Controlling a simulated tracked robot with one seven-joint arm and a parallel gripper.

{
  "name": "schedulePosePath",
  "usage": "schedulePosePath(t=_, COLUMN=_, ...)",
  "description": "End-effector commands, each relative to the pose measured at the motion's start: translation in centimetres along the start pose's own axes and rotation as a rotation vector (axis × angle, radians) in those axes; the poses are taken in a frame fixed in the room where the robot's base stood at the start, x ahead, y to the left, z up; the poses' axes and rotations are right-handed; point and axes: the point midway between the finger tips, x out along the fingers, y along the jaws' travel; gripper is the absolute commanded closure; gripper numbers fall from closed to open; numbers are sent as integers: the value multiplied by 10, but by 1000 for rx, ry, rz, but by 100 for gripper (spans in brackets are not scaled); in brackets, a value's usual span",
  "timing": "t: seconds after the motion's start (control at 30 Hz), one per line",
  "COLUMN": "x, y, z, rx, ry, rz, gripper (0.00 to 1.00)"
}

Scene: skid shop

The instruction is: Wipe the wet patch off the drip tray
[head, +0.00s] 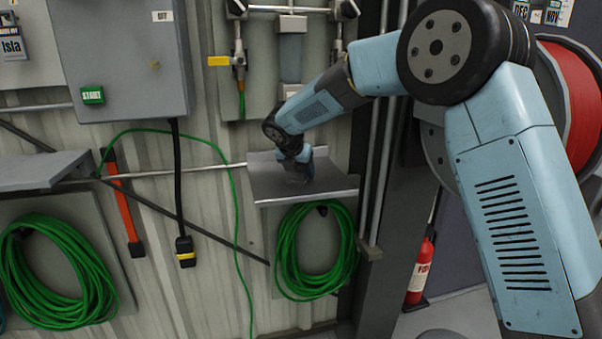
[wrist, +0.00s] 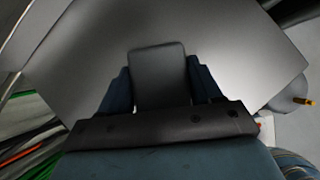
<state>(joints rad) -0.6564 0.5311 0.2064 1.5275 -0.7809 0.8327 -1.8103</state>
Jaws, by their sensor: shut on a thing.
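The drip tray (head: 268,186) is a grey metal shelf with a raised front lip, fixed to the wall in the middle of the head view. In the wrist view the tray (wrist: 88,62) fills much of the picture as a smooth grey sheet. My gripper (head: 302,176) points down over the right part of the tray. In the wrist view my gripper (wrist: 160,88) has its two blue fingers shut on a dark grey block (wrist: 158,75). I cannot tell whether the block touches the tray. I cannot make out a wet patch; the gripper hides part of the surface.
A coiled green hose (head: 284,262) hangs just below the tray. Pipes and valves (head: 239,58) are above it. A grey box (head: 120,50) with a green START label is at the upper left. Vertical pipes (head: 378,180) stand right of the tray.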

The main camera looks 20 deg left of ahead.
Motion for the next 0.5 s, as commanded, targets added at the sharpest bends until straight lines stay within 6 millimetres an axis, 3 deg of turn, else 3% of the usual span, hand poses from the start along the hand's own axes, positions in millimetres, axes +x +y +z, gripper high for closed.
schedulePosePath(t=0.5, x=10, y=13, z=15, rx=0, ry=0, rz=1, gripper=63)
